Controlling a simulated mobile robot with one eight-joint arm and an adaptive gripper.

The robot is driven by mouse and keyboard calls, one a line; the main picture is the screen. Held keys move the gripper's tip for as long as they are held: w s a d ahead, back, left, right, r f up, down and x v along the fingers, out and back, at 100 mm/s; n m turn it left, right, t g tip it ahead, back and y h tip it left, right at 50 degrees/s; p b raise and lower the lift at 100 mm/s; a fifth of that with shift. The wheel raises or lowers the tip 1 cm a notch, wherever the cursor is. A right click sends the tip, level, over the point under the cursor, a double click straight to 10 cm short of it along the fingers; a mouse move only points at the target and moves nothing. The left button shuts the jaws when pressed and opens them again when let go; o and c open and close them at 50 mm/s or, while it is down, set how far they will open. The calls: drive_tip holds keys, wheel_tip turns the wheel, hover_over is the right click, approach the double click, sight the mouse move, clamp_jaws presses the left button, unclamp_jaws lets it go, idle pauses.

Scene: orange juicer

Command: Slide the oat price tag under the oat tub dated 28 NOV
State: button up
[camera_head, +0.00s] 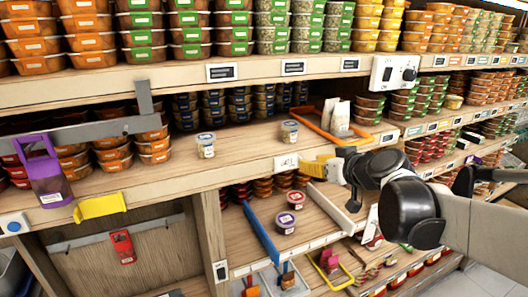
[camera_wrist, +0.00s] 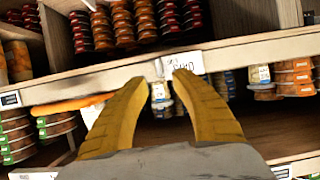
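The white price tag (camera_head: 286,162) is on the front edge of the middle shelf. In the wrist view, which is upside down, the tag (camera_wrist: 188,63) is just beyond my fingertips, its print too small to read surely. My gripper (camera_head: 312,168) has yellow fingers and is to the right of the tag. In the wrist view my gripper (camera_wrist: 160,78) is open, its fingers apart with a gap between them. One small pale tub with a dark lid (camera_head: 290,132) stands on the shelf above the tag. Another such tub (camera_head: 206,146) stands further left. I cannot read their dates.
An orange divider (camera_head: 325,123) lies on the shelf right of the tubs, with pale packets (camera_head: 336,115) beside it. A purple holder (camera_head: 45,172) and a yellow bracket (camera_head: 100,206) are at the left. The shelf (camera_head: 245,150) between the two tubs is clear.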

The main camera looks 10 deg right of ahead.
sight(291, 166)
drive_tip(key=x, duration=0.4)
clamp_jaws()
drive_tip(key=shift+s, duration=0.1)
drive_tip(key=shift+a, duration=0.15)
